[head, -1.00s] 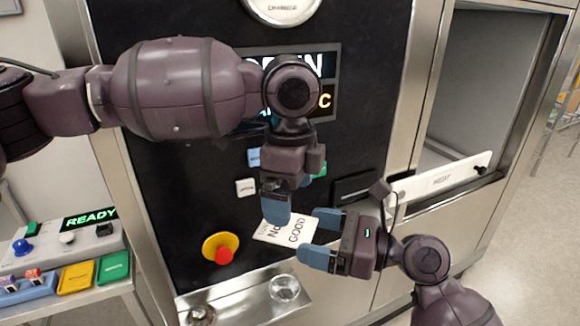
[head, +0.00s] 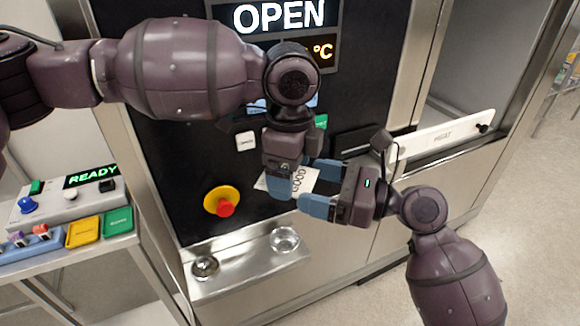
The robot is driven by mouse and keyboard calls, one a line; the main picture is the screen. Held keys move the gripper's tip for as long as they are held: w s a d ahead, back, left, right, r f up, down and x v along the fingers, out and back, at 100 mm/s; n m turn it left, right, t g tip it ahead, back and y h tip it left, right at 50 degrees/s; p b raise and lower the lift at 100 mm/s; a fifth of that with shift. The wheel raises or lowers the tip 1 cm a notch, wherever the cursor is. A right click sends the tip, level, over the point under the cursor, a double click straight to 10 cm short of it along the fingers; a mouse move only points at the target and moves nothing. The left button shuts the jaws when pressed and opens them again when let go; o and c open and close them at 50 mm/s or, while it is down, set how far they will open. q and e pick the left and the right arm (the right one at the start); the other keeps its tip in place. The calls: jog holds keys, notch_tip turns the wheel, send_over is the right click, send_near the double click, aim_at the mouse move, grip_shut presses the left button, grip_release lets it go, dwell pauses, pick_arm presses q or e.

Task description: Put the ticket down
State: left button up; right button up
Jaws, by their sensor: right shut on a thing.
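The ticket (head: 301,181) is a white card with dark print, "GOOD" readable in part, in front of the black machine panel in the head view. My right gripper (head: 307,187) reaches it from the right, with a blue finger at its upper and its lower side, and is shut on it. My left gripper (head: 281,190) hangs down from above, its blue fingers in front of the ticket's left part and hiding some of it. Its fingers overlap in this view, so its opening and any touch on the ticket cannot be told.
A metal tray (head: 236,268) with two round cups, one at each end, juts out below. A red button on a yellow base (head: 223,205) sits left of the grippers. A side table (head: 60,262) holds a console and coloured trays. An open hatch stands right, behind a white bar (head: 440,138).

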jog(key=o, duration=0.8)
jog(key=shift+s+a, duration=0.1)
jog(key=shift+a, duration=0.05)
jog(key=shift+c, duration=0.2)
